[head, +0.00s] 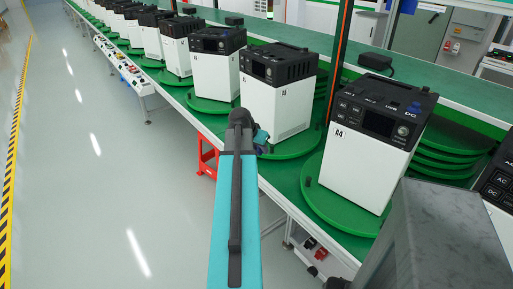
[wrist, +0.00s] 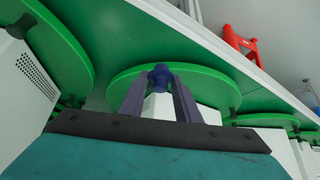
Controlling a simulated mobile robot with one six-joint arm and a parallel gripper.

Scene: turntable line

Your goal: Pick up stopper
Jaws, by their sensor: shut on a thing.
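A dark blue stopper (wrist: 161,75) shows in the wrist view between the two fingertips of my gripper (wrist: 159,88). The gripper is shut on it. The stopper is at the rim of a round green turntable plate (wrist: 124,76); I cannot tell whether it still touches the plate. In the head view my gripper (head: 260,139) is mostly hidden behind my arm, beside the plate under a white and black power unit (head: 272,108). Only a small bluish part shows there.
A row of power units on green plates runs along the line; the unit marked A4 (head: 361,150) stands near on the right. A dark stopper (head: 308,181) sits on its plate. A red stand (head: 207,157) is under the table edge. The floor at left is clear.

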